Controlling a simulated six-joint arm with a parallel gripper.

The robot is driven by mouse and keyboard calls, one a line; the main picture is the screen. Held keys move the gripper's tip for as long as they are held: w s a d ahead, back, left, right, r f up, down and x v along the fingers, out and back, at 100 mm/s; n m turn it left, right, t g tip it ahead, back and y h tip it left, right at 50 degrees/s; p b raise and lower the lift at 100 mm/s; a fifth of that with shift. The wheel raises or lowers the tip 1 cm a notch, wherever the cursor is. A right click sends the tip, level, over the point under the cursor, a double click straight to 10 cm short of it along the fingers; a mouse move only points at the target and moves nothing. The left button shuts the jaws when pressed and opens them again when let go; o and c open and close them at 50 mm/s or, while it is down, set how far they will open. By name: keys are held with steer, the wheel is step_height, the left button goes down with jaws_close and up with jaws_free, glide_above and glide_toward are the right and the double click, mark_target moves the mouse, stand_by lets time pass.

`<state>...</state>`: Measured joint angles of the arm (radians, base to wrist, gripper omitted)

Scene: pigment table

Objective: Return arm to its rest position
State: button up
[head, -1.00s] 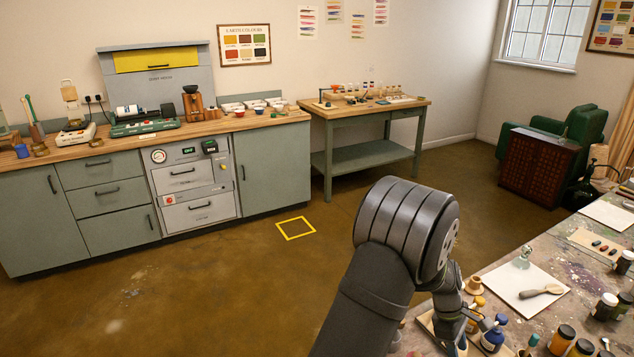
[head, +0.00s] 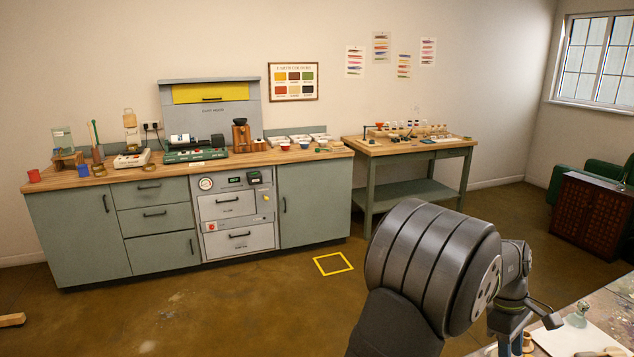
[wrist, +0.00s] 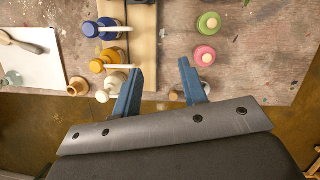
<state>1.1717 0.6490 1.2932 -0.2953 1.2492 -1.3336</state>
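My gripper (wrist: 162,88) shows in the wrist view as two blue fingers held apart, with nothing between them. It points down over the edge of a paint-stained table (wrist: 275,70). In the head view my arm is folded at the lower right, and the gripper's fingertips are not clear there.
Under the wrist lie a blue-capped bottle (wrist: 106,28), a yellow one (wrist: 108,60), a green jar (wrist: 208,23), a pink jar (wrist: 203,56) and a white sheet (wrist: 30,60). A workbench (head: 110,180) stands at the back left. The brown floor (head: 200,310) around the yellow square (head: 332,264) is clear.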

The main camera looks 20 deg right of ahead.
steer(key=s+d+r+m+t, duration=0.2)
steer(key=s+d+r, duration=0.1)
steer(key=s+d, duration=0.2)
steer(key=shift+d+r+m+t+y, duration=0.25)
steer(key=shift+d+m+t+y, duration=0.05)
steer(key=shift+m+t+y, duration=0.1)
stand_by(1.8)
steer(key=w+a+f+n+g+h, duration=0.2)
steer(key=w+a+f+n+g, duration=0.2)
steer(key=w+a, duration=0.35)
steer(key=a+x, duration=0.1)
steer(key=x, duration=0.7)
steer(key=shift+s+d+f, duration=0.15)
steer(key=shift+s+f, duration=0.05)
steer(key=shift+f, duration=0.1)
